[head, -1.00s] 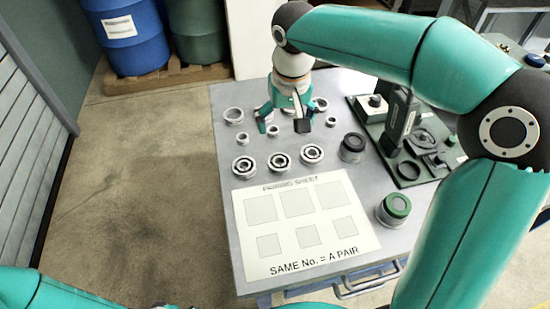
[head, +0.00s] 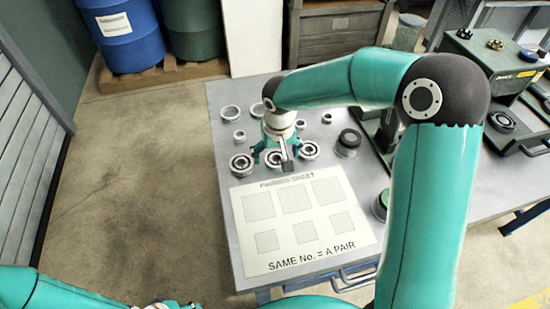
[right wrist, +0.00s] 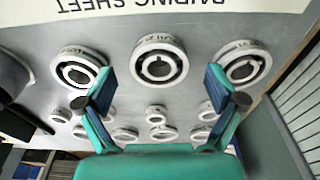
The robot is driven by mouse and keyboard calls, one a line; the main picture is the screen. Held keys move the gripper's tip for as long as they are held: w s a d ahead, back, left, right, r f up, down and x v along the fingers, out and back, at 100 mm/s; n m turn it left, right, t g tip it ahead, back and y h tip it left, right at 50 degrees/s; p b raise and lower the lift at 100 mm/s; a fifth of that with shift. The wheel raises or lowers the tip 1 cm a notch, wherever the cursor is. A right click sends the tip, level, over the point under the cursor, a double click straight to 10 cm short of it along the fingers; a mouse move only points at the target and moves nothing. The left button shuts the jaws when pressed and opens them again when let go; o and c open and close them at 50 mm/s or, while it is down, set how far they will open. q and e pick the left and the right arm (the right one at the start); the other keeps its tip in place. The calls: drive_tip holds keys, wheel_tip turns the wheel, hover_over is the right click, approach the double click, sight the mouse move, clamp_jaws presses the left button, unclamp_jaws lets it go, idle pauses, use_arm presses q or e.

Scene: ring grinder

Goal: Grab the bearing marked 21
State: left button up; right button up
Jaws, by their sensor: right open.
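Three bearings stand in a row behind the pairing sheet: a left one (head: 241,162), a middle one (head: 273,158) and a right one (head: 309,150). The right wrist view shows the same row reversed, with one bearing at left (right wrist: 78,72), the middle one (right wrist: 160,65) and another at right (right wrist: 243,65). Their rims carry small marks that I cannot read, so I cannot tell which is 21. My right gripper (head: 279,157) is open and empty over the row, its fingers (right wrist: 159,88) spread towards either side of the middle bearing.
The white pairing sheet (head: 300,240) with empty squares lies at the table's front. Several plain rings (head: 231,113) stand behind the bearings. A dark-topped cup (head: 348,143) and a green-topped one (head: 381,204) are to the right, the latter partly hidden by my arm.

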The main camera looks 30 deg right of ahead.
drive_tip(key=shift+w+f, duration=0.1)
drive_tip(key=shift+f, duration=0.4)
drive_tip(key=c, duration=1.4)
drive_tip(key=shift+r, duration=0.1)
drive_tip(key=shift+c, duration=0.2)
